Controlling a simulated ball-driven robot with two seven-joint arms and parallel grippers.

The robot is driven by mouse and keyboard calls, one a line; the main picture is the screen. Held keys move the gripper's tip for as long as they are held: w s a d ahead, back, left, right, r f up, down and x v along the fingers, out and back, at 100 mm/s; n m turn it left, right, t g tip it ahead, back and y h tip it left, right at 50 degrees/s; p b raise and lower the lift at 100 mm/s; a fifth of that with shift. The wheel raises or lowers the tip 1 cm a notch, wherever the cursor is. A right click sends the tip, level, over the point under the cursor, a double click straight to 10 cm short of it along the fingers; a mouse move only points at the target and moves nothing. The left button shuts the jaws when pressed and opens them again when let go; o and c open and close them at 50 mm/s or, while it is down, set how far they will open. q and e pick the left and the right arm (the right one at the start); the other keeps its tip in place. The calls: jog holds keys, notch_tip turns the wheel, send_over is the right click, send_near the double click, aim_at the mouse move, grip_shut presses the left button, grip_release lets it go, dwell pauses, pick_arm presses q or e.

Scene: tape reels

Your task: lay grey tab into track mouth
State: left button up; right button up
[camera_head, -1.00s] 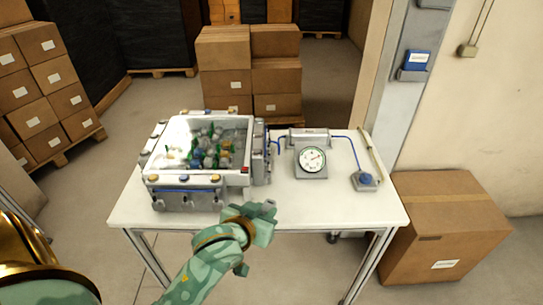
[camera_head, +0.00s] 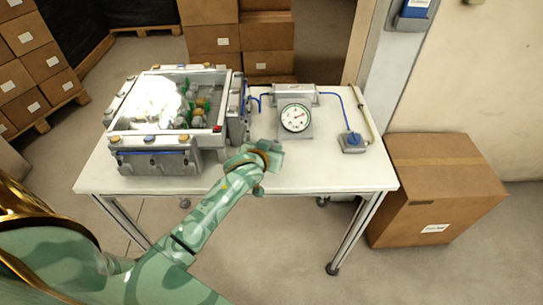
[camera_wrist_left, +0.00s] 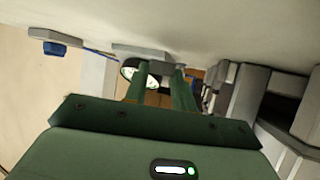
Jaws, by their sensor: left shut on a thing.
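My left gripper (camera_head: 274,154) reaches over the front of the white table, in front of the gauge and right of the grey open-topped unit (camera_head: 155,163). In the left wrist view its two green fingers (camera_wrist_left: 163,76) are closed in on a small grey piece (camera_wrist_left: 166,68) at their tips, which I take for the grey tab. In the head view the hand hides this piece. I cannot make out the track mouth for certain in either view. My right gripper is not in view.
A round gauge (camera_head: 295,118) on a grey stand and a blue knob (camera_head: 354,139) sit on the white table (camera_head: 340,176), linked by blue tubing. The grey unit holds green and clear items. A cardboard box (camera_head: 430,195) stands right of the table. The table's front right is clear.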

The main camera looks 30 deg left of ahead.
pick_arm(q)
notch_tip(320, 180, down, 2)
jog(key=shift+f+b, duration=0.25)
jog(key=shift+b, duration=0.05)
jog(key=shift+r, duration=0.1)
jog(key=shift+s, duration=0.1)
jog(key=o, duration=0.9)
jog(key=shift+o, duration=0.2)
